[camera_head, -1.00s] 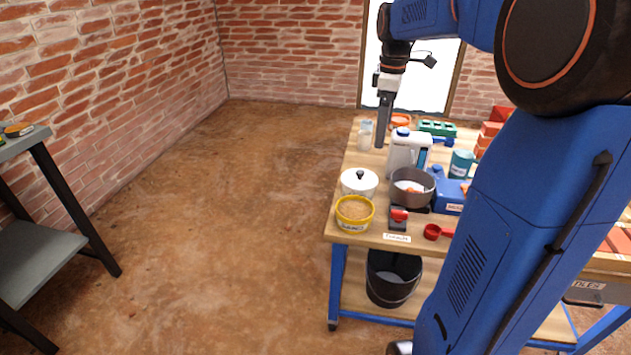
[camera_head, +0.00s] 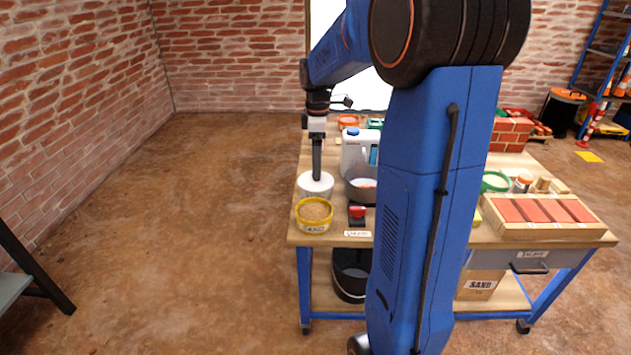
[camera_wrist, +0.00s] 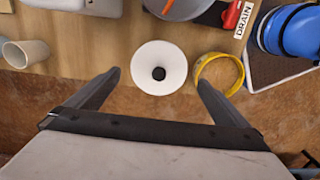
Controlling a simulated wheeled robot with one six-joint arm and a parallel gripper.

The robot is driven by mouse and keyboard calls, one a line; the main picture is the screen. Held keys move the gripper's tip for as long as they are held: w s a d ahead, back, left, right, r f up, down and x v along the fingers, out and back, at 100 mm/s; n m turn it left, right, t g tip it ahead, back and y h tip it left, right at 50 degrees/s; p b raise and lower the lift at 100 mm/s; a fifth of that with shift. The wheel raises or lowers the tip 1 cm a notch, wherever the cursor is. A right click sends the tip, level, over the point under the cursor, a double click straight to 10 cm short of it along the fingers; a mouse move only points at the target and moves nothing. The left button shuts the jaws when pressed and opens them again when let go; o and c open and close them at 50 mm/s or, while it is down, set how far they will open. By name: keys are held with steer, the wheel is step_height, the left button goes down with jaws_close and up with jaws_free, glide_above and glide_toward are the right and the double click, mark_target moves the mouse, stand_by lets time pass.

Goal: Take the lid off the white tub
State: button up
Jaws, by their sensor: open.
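The white tub (camera_head: 315,192) stands on the left part of the wooden workbench, behind a yellow-rimmed tub. I cannot tell the exact height gap.
The yellow tub of sand-coloured filling (camera_head: 314,211) stands close in front. A grey pot (camera_head: 358,186) is close on the right, with a white jug (camera_head: 354,150) behind. A red-handled item (camera_head: 357,213) lies near the front edge. The floor left of the bench is clear.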

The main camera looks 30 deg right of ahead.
steer(key=shift+w+a+f, duration=0.1)
steer(key=shift+w+f, duration=0.05)
steer(key=shift+f, duration=2.9)
steer(key=shift+c, duration=0.6)
steer(key=c, duration=0.7)
